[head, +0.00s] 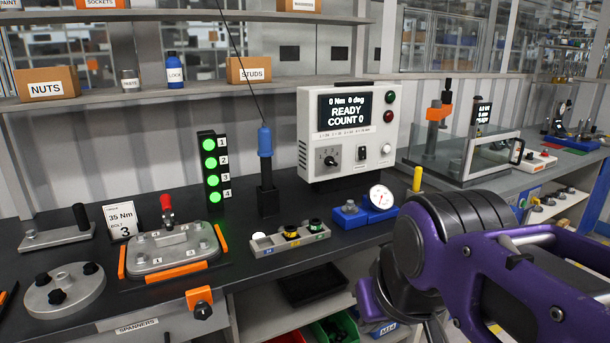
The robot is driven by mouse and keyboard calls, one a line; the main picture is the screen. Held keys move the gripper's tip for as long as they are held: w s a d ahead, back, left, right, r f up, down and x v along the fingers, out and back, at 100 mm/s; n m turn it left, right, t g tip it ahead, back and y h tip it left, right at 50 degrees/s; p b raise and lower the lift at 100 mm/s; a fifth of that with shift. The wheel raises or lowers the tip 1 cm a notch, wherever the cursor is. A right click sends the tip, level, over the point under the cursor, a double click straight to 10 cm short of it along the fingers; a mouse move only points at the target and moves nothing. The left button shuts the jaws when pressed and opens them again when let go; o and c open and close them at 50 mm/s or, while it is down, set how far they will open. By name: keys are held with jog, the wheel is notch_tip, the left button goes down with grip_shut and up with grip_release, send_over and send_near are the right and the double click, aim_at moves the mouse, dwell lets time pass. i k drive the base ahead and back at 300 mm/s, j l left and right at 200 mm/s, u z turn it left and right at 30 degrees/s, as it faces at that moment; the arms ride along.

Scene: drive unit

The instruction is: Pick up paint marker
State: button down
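A slim yellow upright piece (417,178) stands on the bench just behind my arm, right of the round dial gauge. It looks like the paint marker, but its lower part is hidden by my arm and I cannot be sure. My purple and dark arm fills the lower right of the head view, in front of the bench edge. The fingertips of my gripper do not show; the arm's lower end runs out at the bottom edge of the picture.
A dial gauge (380,197) on blue blocks stands left of the yellow piece. The grey control box (348,130) reads READY, COUNT 0. A grey tray (290,238) holds small parts. A clamped plate (172,248) and a round flange (63,290) lie left. Dark bench shows between them.

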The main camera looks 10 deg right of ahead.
aim_at(417, 177)
jog(key=z, duration=0.85)
jog(key=u, duration=1.8)
jog(key=z, duration=1.75)
jog(key=i+l+u, duration=0.1)
jog(key=u, duration=0.95)
jog(key=i+l+u, duration=0.15)
jog(key=l+u, duration=0.2)
jog(key=i+l+u, duration=0.15)
jog(key=l+u, duration=0.15)
jog(key=l, duration=0.15)
